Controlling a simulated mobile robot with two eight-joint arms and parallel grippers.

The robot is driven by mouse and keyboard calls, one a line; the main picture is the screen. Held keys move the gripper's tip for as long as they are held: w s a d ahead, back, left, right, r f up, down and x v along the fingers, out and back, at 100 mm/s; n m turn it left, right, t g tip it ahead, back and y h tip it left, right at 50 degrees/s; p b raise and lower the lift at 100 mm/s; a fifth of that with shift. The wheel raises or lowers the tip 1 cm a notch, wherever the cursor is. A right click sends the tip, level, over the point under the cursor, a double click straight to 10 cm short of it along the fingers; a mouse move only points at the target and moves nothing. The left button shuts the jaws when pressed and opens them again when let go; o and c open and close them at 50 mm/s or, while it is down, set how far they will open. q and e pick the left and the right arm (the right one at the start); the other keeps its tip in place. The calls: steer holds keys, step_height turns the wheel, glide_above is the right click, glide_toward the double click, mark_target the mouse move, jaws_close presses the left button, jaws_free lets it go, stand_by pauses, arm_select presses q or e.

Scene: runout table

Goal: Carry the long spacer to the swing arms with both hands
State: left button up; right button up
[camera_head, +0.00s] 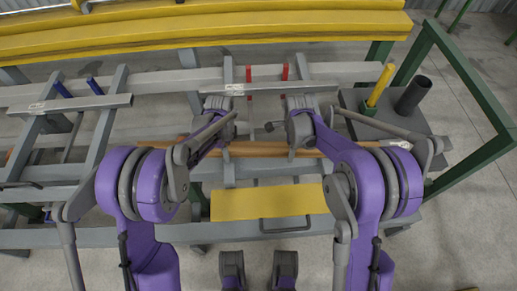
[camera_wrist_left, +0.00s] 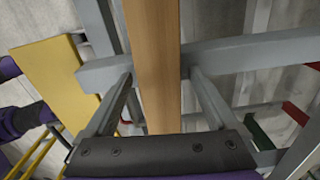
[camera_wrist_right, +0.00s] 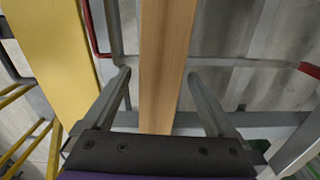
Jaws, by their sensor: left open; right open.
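The long spacer, a brown wooden bar (camera_head: 262,149), lies left to right across the grey frame in the head view. My left gripper (camera_head: 219,106) and right gripper (camera_head: 300,122) are over it, side by side. In the left wrist view the spacer (camera_wrist_left: 153,45) runs between the open fingers of my left gripper (camera_wrist_left: 158,75). In the right wrist view the spacer (camera_wrist_right: 163,50) likewise runs between the open fingers of my right gripper (camera_wrist_right: 157,75). Neither gripper visibly clamps it. I cannot tell which grey bars are the swing arms.
A yellow plate (camera_head: 262,202) lies in front of the spacer. Large yellow beams (camera_head: 200,32) lie at the back. Blue posts (camera_head: 95,86) and red posts (camera_head: 285,72) stand on the frame. A dark cylinder (camera_head: 412,95) and yellow post (camera_head: 380,84) stand at right, inside a green frame (camera_head: 470,75).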

arm_select(q)
jaws_close()
arm_select(e)
jaws_close()
steer(key=shift+r, duration=0.1)
